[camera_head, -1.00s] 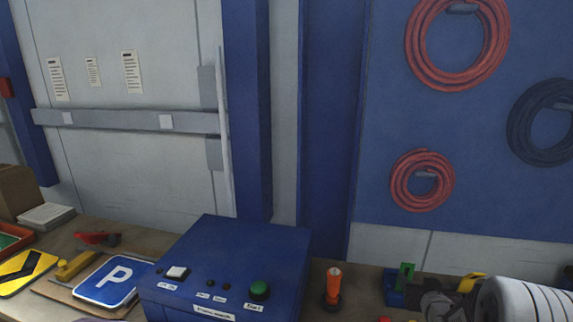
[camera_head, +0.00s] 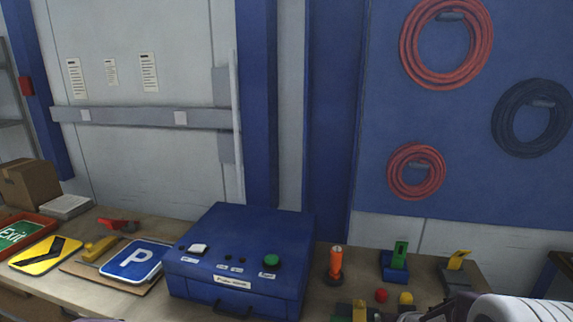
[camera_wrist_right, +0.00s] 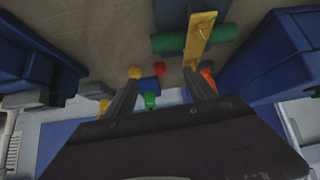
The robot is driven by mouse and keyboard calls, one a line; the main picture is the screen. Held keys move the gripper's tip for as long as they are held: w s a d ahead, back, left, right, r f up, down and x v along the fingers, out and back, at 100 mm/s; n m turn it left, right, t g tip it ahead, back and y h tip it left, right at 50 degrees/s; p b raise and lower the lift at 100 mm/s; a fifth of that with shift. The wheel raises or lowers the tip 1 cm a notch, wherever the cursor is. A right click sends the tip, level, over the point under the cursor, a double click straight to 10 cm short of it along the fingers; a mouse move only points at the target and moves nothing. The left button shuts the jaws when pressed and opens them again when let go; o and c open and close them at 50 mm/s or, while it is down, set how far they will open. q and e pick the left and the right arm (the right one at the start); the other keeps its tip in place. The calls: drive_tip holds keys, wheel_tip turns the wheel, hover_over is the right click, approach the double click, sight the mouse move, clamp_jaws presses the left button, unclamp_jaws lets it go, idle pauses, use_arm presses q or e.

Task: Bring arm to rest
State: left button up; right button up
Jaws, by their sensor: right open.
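My right arm (camera_head: 520,308), white and dark, comes in at the bottom right corner of the head view, low over the table's right end. In the right wrist view my right gripper (camera_wrist_right: 160,80) has its two dark fingers spread apart, with nothing held between them. Small red and yellow pieces and a green piece on blue show around and beyond the fingers. A yellow strip across a green bar (camera_wrist_right: 200,40) lies by the right finger. Whether the fingers touch anything I cannot tell. My left gripper is not in view.
A blue case (camera_head: 240,260) with buttons stands mid-table. An orange-topped post (camera_head: 336,262), a green piece in a blue block (camera_head: 397,262) and a yellow-topped piece (camera_head: 458,262) stand right of it. A parking sign (camera_head: 136,260), yellow sign (camera_head: 45,256) and red tray (camera_head: 18,234) lie left.

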drive_tip(key=s+a+f+n+g+y, duration=0.1)
drive_tip(key=s+a+f+g, duration=0.15)
drive_tip(key=s+a, duration=0.4)
drive_tip(key=s+a+f+n+g+y, duration=0.1)
drive_tip(key=s+a+g, duration=0.2)
drive_tip(key=s, duration=0.6)
use_arm(q)
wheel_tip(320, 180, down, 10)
drive_tip(key=b, duration=1)
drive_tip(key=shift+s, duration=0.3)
use_arm(e)
wheel_tip(320, 180, down, 11)
drive_tip(key=s+g, duration=0.1)
drive_tip(key=s, duration=0.2)
drive_tip(key=shift+a+g, duration=0.25)
drive_tip(key=shift+g, duration=0.1)
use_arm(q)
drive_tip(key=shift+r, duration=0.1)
